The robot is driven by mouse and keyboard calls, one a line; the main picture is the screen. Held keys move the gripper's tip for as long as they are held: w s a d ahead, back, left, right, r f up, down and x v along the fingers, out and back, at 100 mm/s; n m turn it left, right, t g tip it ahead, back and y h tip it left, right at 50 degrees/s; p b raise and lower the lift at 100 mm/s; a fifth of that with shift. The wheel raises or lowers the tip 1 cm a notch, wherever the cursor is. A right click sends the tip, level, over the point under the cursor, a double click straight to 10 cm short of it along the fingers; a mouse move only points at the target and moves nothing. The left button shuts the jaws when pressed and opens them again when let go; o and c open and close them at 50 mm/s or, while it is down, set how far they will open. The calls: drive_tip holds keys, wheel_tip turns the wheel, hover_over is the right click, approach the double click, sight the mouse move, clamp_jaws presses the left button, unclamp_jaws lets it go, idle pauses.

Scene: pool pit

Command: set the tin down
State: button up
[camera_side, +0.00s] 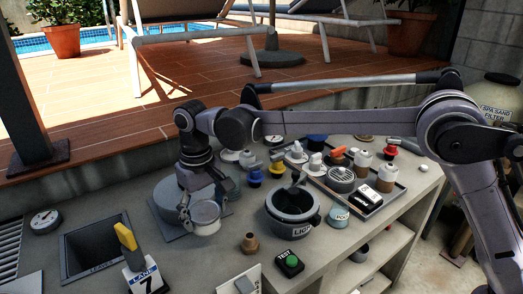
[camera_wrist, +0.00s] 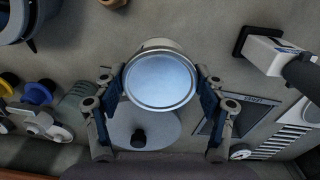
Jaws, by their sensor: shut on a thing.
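The tin (camera_side: 206,219) is a short light-grey cylinder with a pale round top. In the side view it is upright, in front of a round grey lid-like disc (camera_side: 168,199) on the counter. I cannot tell whether its base touches the counter. My gripper (camera_side: 196,211) is shut on the tin, with its fingers around the sides. In the wrist view the tin (camera_wrist: 160,79) sits between the two fingers of my gripper (camera_wrist: 161,84). The disc (camera_wrist: 158,124), with a dark knob, shows partly behind the tin.
A square bin opening (camera_side: 92,248) and a white box with yellow handle (camera_side: 146,275) are left of the tin. A dark pot (camera_side: 290,222), a brown fitting (camera_side: 250,243) and a green button (camera_side: 291,262) are right. Bare counter (camera_side: 205,265) lies in front of the tin.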

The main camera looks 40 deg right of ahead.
drive_tip(key=a+f, duration=0.1)
drive_tip(key=a, duration=0.1)
drive_tip(key=a+f, duration=0.1)
drive_tip(key=a, duration=0.1)
drive_tip(key=shift+s+a+f, duration=0.1)
drive_tip(key=shift+f, duration=2.2)
drive_tip(key=shift+f, duration=0.1)
drive_tip(key=o, duration=1.3)
